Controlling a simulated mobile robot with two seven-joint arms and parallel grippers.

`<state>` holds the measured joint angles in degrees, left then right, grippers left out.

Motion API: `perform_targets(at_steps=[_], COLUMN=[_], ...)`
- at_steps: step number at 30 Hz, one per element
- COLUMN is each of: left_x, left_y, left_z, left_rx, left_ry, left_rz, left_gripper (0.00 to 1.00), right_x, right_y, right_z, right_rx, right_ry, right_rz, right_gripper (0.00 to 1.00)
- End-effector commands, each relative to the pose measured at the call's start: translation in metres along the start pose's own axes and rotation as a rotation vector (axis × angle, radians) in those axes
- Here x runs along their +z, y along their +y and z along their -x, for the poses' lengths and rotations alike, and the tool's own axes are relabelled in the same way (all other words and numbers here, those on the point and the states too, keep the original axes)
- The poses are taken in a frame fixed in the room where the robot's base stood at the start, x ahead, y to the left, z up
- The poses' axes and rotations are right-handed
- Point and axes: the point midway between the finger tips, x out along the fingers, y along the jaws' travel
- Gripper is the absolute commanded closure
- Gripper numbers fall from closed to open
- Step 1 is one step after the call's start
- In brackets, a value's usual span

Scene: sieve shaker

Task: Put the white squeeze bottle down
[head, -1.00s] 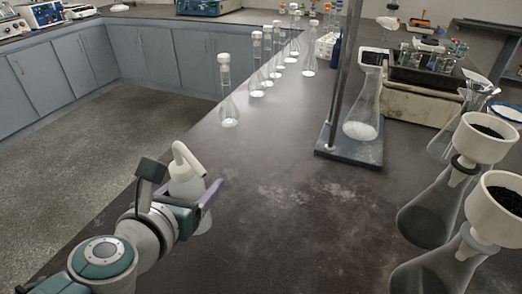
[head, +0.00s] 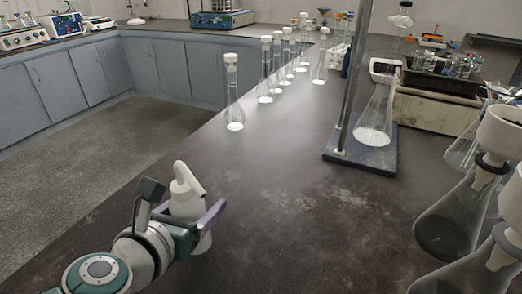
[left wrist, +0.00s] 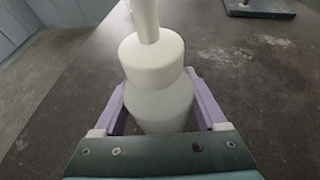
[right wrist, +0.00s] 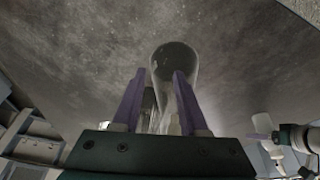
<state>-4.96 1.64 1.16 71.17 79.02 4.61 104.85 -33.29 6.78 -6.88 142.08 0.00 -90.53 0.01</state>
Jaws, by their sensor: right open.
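The white squeeze bottle (head: 188,203) stands upright over the dark bench near its front left edge, its bent nozzle on top. My left gripper (head: 205,215) is shut on its body, with a purple finger on each side. The left wrist view shows the bottle (left wrist: 155,85) between both fingers. Its base is mostly hidden, so I cannot tell whether it touches the bench. My right gripper (right wrist: 158,80) is open, seen only in the right wrist view, with a blurred glass shape (right wrist: 178,60) in line between its fingers.
Several stoppered flasks (head: 234,105) stand in a row along the bench's left edge. A stand with a blue-grey base (head: 360,150) and a flask (head: 376,120) is behind. Glass flasks with white funnels (head: 448,215) crowd the right. The middle of the bench is clear.

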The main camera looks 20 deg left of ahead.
Motion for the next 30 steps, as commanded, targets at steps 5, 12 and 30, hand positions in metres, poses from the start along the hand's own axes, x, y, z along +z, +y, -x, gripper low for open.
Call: perform_targets(at_steps=[5, 12, 30], left_x=[0.0, 0.0, 0.004], left_y=[0.0, 0.0, 0.0], left_z=[0.0, 0.0, 0.094], left_rx=[0.0, 0.0, 0.0], left_ry=[0.001, 0.001, 0.003], left_rz=[0.0, 0.0, 0.001], left_gripper=[0.05, 0.02, 0.02], right_x=[0.0, -0.001, -0.009], right_y=[0.0, 0.0, 0.001], right_z=[0.001, 0.001, 0.026], right_rx=[0.0, 0.0, 0.001], right_ry=[0.001, 0.001, 0.003], right_rz=[0.0, 0.0, 0.001], right_gripper=[0.57, 0.57, 0.57])
